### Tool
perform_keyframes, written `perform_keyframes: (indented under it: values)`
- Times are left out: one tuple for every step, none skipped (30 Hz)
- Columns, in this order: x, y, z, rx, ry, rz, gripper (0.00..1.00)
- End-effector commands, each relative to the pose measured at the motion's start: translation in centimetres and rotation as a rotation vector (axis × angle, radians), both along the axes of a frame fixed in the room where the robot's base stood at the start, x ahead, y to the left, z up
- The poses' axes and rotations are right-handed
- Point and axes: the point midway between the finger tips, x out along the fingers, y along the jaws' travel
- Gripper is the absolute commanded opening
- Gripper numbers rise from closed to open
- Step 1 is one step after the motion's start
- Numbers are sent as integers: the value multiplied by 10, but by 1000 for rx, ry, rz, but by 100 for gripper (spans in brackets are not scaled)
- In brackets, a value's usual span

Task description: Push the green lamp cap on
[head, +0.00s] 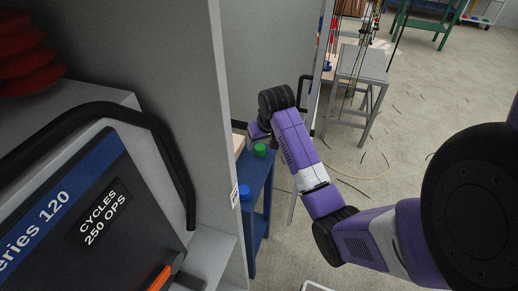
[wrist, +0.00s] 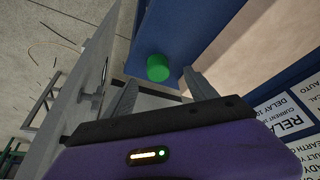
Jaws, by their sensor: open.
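The green lamp cap (head: 260,150) is a small green cylinder on a blue cart or shelf (head: 257,185). In the wrist view the green cap (wrist: 158,67) stands on a blue surface (wrist: 185,30), just beyond the fingertips and roughly between them. My gripper (wrist: 161,85) is open and empty, with one finger to each side below the cap in the picture. In the head view my gripper (head: 256,131) is small and partly hidden at the end of the purple arm, close to the cap. I cannot tell the exact gap. No lamp that takes the cap can be made out.
A blue cap (head: 245,192) sits nearer on the same blue cart. A grey cabinet wall (head: 185,90) and a black-handled panel (head: 95,200) fill the left. A grey stool (head: 362,70) stands behind. White label plates (wrist: 290,115) show at right in the wrist view.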

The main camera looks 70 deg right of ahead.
Motion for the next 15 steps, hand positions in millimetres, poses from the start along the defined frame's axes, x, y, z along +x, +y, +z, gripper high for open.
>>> perform_keyframes:
  values:
    - [1, -2, -5, 0, 0, -1, 66]
    - [2, -3, -7, 1, 0, -1, 66]
    - [3, -4, -10, -1, 1, 0, 66]
    - [4, -6, -12, -1, 0, -1, 66]
    - [4, -8, -15, 0, 0, -1, 66]
    - [5, -11, -19, -1, 1, -3, 66]
    - [7, -12, -23, -1, 1, -2, 66]
    - [8, -14, -26, -1, 1, -2, 66]
    - [9, -17, -31, -2, 2, -2, 66]
    - [11, -18, -36, -1, 1, -2, 66]
    - [12, -19, -40, -1, 1, 0, 66]
    - [14, -20, -44, -1, 1, 0, 66]
    - [14, -21, -47, -1, 0, 0, 66]
    - [15, -21, -49, -1, -1, 0, 66]
    - [16, -21, -51, -2, -1, 1, 66]
